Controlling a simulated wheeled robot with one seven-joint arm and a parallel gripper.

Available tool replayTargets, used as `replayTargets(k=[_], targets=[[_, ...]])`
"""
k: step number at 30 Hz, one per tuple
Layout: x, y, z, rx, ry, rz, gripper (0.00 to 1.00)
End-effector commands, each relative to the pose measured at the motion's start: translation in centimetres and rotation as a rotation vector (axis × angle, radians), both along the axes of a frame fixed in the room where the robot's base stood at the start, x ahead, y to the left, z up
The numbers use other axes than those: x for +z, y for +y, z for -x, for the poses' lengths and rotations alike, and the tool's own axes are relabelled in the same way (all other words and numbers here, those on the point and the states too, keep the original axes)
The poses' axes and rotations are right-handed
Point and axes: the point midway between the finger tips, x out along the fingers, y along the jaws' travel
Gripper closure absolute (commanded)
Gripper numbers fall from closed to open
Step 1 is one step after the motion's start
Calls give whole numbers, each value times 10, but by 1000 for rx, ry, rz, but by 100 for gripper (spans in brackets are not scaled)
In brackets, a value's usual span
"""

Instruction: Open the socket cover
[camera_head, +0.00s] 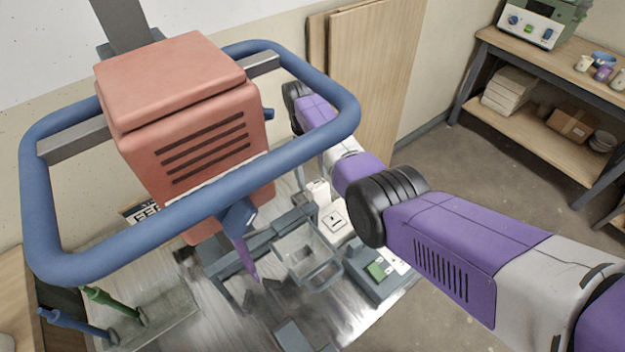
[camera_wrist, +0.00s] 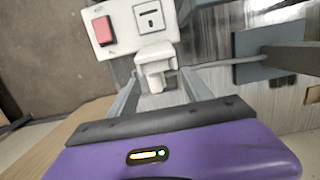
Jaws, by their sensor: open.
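In the wrist view a white socket panel (camera_wrist: 124,18) carries a red switch (camera_wrist: 103,31) and a square white insert with dark marks (camera_wrist: 150,16). A white block-like piece (camera_wrist: 154,62) juts from the panel's near edge; I cannot tell whether it is the cover or a plug. My gripper (camera_wrist: 160,80) is open, with its grey fingers on either side of this piece; contact is unclear. In the head view a white square plate with a dark mark (camera_head: 334,219) shows below my arm. My fingers are hidden there.
A machine with a red housing (camera_head: 190,105) and a blue ring handle (camera_head: 350,115) stands close to my arm. A clear container (camera_head: 303,254) and a grey box with a green button (camera_head: 376,270) are nearby. A grey cable or rod (camera_wrist: 228,62) runs right of the white piece.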

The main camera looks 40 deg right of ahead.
Motion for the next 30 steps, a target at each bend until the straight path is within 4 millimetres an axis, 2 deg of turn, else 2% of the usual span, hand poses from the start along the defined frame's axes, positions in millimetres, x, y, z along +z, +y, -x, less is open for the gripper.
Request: replayTargets(k=[6,10,30], targets=[[34,0,-7,1,-3,1,42],[46,1,-8,1,-2,0,42],[50,1,-8,0,0,0,42]])
